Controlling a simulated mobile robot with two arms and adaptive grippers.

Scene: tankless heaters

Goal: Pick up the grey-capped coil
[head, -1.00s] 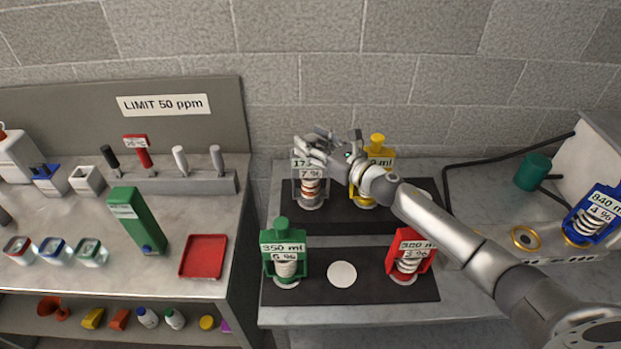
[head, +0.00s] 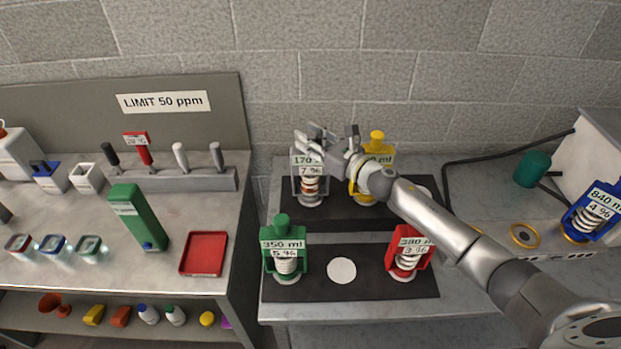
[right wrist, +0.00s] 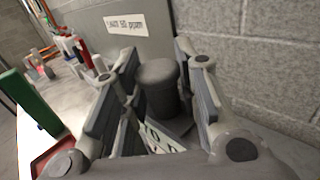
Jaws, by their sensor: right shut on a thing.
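The grey-capped coil (head: 310,186) stands upright at the back left of the dark mat, with a grey frame, a "7 %" label and a striped coil body. My right gripper (head: 327,143) is at its top and hides its cap in the head view. In the right wrist view the grey cap (right wrist: 158,82) is between the two fingers, and the gripper is shut on it. I cannot tell whether the coil's base is off the mat. My left gripper is not in view.
A yellow-capped coil (head: 376,138) stands close on the right, partly behind my gripper. A green coil (head: 284,262) and a red coil (head: 410,254) stand in front, with an empty white disc (head: 341,271) between them. A blue coil (head: 592,215) is far right.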

